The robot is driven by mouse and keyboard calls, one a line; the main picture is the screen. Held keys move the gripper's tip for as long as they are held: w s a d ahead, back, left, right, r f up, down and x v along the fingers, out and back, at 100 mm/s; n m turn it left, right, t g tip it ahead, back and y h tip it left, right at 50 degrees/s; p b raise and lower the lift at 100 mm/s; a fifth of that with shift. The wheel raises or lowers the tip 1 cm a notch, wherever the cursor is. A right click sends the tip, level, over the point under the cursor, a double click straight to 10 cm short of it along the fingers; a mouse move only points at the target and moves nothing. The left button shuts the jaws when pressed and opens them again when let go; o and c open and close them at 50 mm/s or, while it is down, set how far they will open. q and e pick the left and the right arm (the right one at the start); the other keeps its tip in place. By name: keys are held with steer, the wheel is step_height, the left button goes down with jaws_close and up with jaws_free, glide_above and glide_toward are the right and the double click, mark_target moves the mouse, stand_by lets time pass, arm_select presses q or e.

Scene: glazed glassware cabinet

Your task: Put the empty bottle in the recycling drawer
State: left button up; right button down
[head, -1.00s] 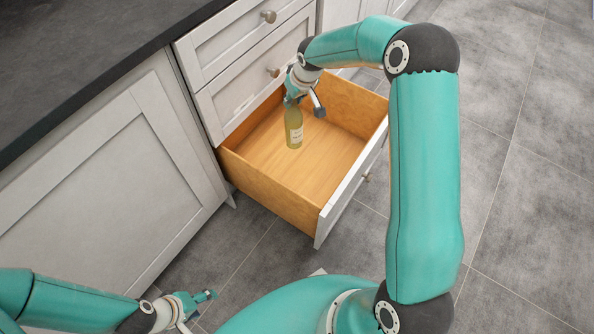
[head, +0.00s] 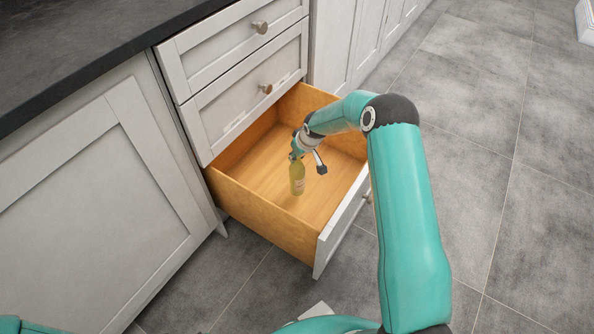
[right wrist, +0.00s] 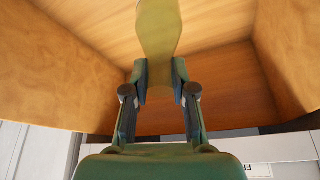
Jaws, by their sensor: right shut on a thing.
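No other thing shows in the drawer. My left gripper is out of view.
The drawer's white front (head: 340,222) stands out over the grey tiled floor (head: 450,130). Two shut drawers with round knobs (head: 265,89) are above it. A dark countertop (head: 70,45) runs along the left, above a white cabinet door (head: 90,200).

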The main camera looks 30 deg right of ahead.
mark_target(300, 164)
steer(key=shift+f+b, duration=0.6)
steer(key=shift+f, duration=2.45)
steer(key=shift+f, duration=0.15)
steer(key=c, duration=0.9)
jaws_free()
steer(key=shift+c, duration=0.2)
steer(key=shift+s+r, duration=0.1)
steer(key=shift+r, duration=0.25)
steer(key=p+v, duration=0.2)
steer(key=v, duration=0.9)
steer(key=shift+s+r+p, duration=0.15)
steer(key=shift+r+p, duration=0.1)
steer(key=shift+p, duration=0.05)
